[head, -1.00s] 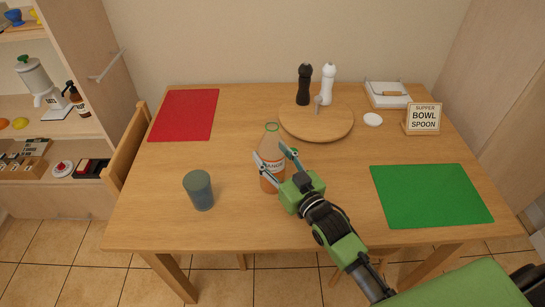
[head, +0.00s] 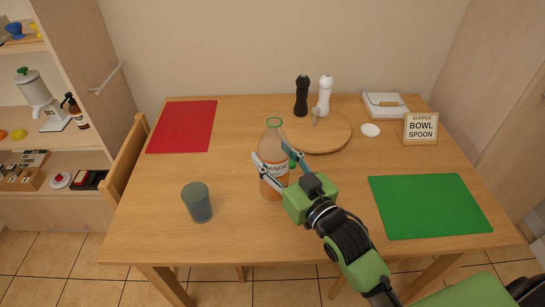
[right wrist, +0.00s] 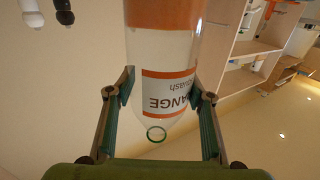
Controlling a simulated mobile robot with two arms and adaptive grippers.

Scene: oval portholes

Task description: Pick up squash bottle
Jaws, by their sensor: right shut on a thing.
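My left gripper is not in view.
A blue-grey cup (head: 197,203) stands left of the bottle on the table (head: 240,235). Behind is a round wooden board (head: 325,140) with black (head: 301,95) and white (head: 325,95) mills. A red mat (head: 182,126) and a green mat (head: 428,206) lie at the sides.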

